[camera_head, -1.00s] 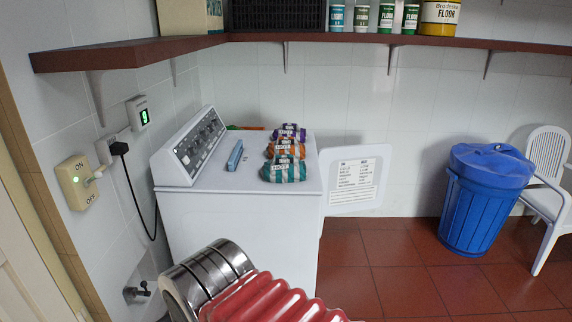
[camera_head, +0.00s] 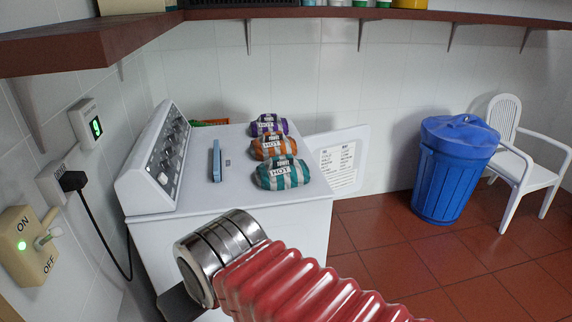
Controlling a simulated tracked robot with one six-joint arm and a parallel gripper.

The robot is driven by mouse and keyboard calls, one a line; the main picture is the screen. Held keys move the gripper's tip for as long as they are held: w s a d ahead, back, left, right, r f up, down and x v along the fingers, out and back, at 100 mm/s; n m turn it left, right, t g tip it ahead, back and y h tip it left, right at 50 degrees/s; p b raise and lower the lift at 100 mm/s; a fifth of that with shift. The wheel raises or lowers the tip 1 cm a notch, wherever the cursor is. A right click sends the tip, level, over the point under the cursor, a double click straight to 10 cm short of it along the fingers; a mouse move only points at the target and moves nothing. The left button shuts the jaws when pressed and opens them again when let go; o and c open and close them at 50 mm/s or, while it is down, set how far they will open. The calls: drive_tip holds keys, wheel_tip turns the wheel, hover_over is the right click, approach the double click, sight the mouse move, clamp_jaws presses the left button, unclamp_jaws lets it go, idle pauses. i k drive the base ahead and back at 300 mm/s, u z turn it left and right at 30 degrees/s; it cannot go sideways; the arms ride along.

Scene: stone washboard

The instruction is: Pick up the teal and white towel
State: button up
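The teal and white towel (camera_head: 283,173) lies rolled up on top of the white washing machine (camera_head: 232,197), near its front right edge, with a "HOT" label facing me. It is the nearest of three rolled towels in a row. My arm's red ribbed sleeve and silver joint reach in from the bottom, in front of the machine and below the towel in the picture. A dark part shows beside the silver joint, but I cannot make out gripper fingers. Nothing covers the towel.
An orange and white towel (camera_head: 272,147) and a purple towel (camera_head: 268,124) lie just behind it. A blue object (camera_head: 217,160) stands left of them, by the control panel (camera_head: 163,152). A brown shelf (camera_head: 130,38) overhangs at upper left. A blue bin (camera_head: 452,170) and white chair (camera_head: 512,165) stand right; red floor between is clear.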

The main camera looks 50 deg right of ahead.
sight(280, 173)
drive_tip(key=z, duration=0.3)
drive_tip(key=i, duration=1)
drive_tip(key=z, duration=0.25)
